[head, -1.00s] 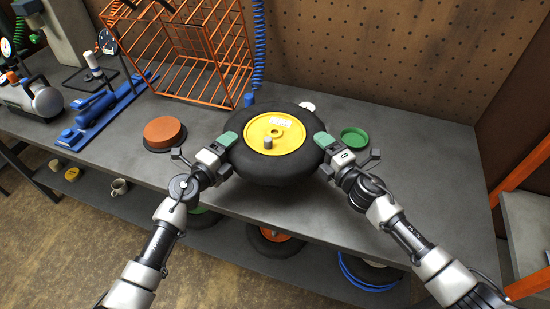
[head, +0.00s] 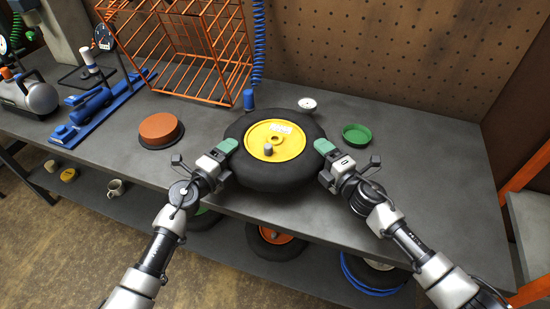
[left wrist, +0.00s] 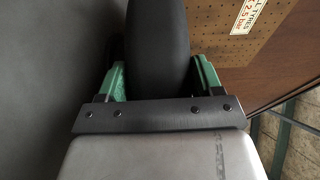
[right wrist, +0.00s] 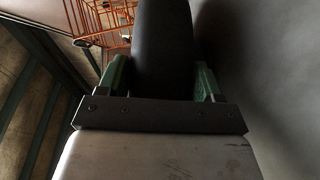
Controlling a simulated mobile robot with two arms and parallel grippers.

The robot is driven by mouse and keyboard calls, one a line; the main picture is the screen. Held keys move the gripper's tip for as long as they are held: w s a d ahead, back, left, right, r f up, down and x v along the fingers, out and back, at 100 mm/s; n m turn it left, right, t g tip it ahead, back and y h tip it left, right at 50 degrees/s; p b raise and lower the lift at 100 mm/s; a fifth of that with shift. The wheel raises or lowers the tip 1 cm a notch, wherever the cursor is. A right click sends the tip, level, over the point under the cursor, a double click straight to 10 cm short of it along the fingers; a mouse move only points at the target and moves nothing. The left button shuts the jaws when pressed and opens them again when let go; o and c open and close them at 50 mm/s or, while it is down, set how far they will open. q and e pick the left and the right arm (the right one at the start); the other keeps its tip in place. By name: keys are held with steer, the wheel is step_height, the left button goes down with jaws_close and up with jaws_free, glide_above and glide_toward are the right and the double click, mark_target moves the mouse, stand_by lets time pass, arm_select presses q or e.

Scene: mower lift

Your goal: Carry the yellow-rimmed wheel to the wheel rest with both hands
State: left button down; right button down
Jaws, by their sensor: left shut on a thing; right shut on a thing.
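The yellow-rimmed wheel (head: 285,149), a fat black tyre around a yellow disc with a white label and a grey hub, lies flat over the front part of the bench in the head view. My left gripper (head: 228,146) is shut on its left side and my right gripper (head: 325,147) on its right side. In the left wrist view the tyre (left wrist: 158,45) sits between the green fingers, and likewise in the right wrist view (right wrist: 163,50). I cannot tell whether the wheel touches the bench. I cannot pick out the wheel rest; the wheel hides the surface beneath it.
Behind the wheel stand a blue cylinder (head: 248,98) and a white round piece (head: 307,104). An orange-brown round dish (head: 161,131) is left, a green dish (head: 356,134) right. An orange wire cage (head: 190,50) stands behind. The grey bench (head: 430,160) is clear at right.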

arm_select(q)
steer(key=shift+w+a+f, duration=0.1)
steer(key=shift+f, duration=0.2)
arm_select(e)
steer(key=shift+w+f, duration=0.1)
steer(key=shift+f, duration=0.15)
arm_select(q)
steer(key=shift+c, duration=2.1)
jaws_free()
steer(key=shift+r, duration=0.1)
arm_select(e)
steer(key=shift+c, duration=2.1)
jaws_free()
steer(key=shift+r, duration=0.1)
arm_select(q)
steer(key=shift+o, duration=1.3)
arm_select(e)
steer(key=shift+o, duration=1.3)
steer(key=shift+s, duration=0.2)
steer(key=v, duration=1.2)
arm_select(q)
steer(key=v, duration=1.2)
